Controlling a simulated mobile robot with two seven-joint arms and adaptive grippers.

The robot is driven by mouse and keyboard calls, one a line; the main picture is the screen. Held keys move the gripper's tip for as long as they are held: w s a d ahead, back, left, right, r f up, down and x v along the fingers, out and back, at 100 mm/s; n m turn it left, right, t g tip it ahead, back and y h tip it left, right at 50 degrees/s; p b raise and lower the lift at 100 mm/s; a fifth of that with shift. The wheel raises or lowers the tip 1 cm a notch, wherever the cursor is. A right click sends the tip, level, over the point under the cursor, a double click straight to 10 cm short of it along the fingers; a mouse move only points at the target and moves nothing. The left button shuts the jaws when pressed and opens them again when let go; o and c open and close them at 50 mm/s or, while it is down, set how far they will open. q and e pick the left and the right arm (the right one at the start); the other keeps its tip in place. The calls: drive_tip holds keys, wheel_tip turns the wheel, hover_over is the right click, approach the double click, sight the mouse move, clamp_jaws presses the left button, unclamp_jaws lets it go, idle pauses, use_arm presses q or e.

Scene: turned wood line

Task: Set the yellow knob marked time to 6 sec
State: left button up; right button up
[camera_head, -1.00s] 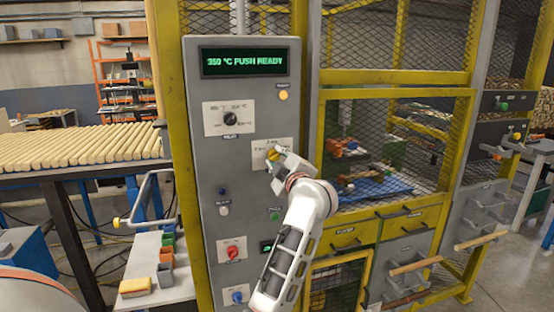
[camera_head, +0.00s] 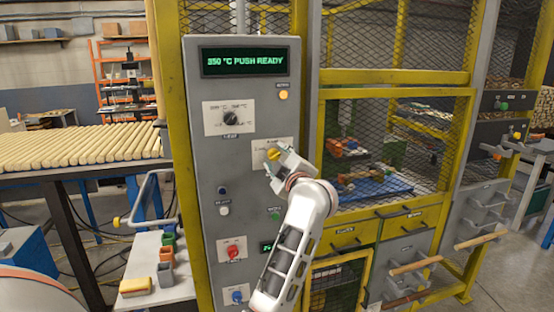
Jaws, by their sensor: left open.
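The yellow knob (camera_head: 273,154) sits on a pale label plate (camera_head: 259,155) on the grey control panel (camera_head: 203,165). The plate's markings are partly covered and too small to read, so I cannot tell the knob's setting. My left gripper (camera_head: 272,166) is open at the knob, its fingers close around or just in front of it. I cannot tell whether they touch it. The green display (camera_head: 245,61) at the panel's top reads 350 °C PUSH READY. My right gripper is not in view.
A black knob (camera_head: 230,118) is up and left of the yellow one. Red (camera_head: 233,252) and blue (camera_head: 237,297) knobs sit lower. A yellow mesh cage (camera_head: 396,90) stands right of the panel. Small bins (camera_head: 166,255) stand on a shelf at left.

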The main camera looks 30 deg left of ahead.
use_arm(q)
drive_tip(key=v, duration=0.7)
drive_tip(key=shift+s+d, duration=0.15)
drive_tip(key=shift+s, duration=0.05)
